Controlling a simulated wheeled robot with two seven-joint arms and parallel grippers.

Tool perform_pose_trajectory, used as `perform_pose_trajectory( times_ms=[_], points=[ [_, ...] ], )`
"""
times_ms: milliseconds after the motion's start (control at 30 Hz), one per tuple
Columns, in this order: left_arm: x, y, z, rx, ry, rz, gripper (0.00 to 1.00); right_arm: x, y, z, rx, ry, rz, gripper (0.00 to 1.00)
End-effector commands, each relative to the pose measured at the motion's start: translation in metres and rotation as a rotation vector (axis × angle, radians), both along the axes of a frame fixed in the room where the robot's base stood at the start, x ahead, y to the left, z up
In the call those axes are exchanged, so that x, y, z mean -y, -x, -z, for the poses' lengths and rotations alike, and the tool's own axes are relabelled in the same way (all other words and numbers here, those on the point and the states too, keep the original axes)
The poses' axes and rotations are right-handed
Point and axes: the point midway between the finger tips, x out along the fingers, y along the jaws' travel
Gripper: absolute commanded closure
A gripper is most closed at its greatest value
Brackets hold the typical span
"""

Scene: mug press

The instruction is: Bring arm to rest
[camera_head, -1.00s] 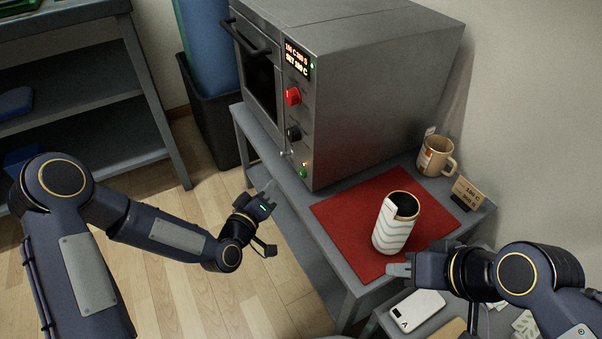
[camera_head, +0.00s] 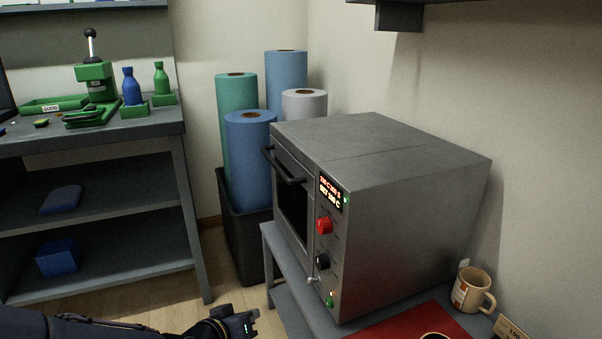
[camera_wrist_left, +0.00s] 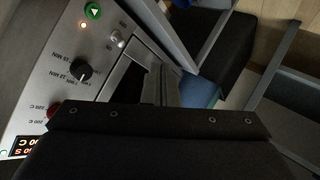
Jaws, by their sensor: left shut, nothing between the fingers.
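My left gripper (camera_head: 243,323) shows at the bottom of the head view, low in front of the oven's table and left of the oven (camera_head: 380,190). It is shut and empty, apart from anything. In the left wrist view the dark gripper body (camera_wrist_left: 160,125) covers the lower middle, with the oven's control panel (camera_wrist_left: 75,60) at the left, showing a black knob, a red knob and a green button. My right gripper is not in the head view.
A red mat (camera_head: 415,325) lies on the grey table, with only a dark rim of a cup showing. A tan mug (camera_head: 470,289) stands behind it. A black bin (camera_head: 245,245) with several rolls stands left of the oven. Shelves (camera_head: 100,215) are at far left. Open floor lies between.

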Motion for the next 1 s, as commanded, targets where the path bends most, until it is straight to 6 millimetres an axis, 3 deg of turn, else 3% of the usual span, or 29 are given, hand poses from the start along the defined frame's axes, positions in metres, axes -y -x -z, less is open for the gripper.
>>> perform_pose_trajectory(
  times_ms=[33, 200, 400, 600, 867, 900, 1000],
  points=[
    [-0.015, 0.011, -0.012, -0.02, -0.044, -0.015, 1.0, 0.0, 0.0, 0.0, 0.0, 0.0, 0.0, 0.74],
    [-0.057, 0.059, -0.033, -0.14, -0.148, -0.054, 1.0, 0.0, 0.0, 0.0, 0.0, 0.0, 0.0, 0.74],
    [-0.09, 0.132, -0.05, -0.286, -0.183, -0.088, 1.0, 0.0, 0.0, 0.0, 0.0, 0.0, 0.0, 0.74],
    [-0.098, 0.194, -0.056, -0.391, -0.16, -0.081, 1.0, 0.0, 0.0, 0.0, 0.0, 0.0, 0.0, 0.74],
    [-0.094, 0.257, -0.056, -0.478, -0.105, -0.037, 1.0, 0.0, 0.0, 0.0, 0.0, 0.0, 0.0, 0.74],
    [-0.094, 0.255, -0.076, -0.482, -0.109, -0.037, 1.0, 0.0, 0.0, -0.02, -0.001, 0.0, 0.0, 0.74],
    [-0.094, 0.254, -0.098, -0.483, -0.11, -0.036, 1.0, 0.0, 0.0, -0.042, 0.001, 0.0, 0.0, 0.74]
  ],
)
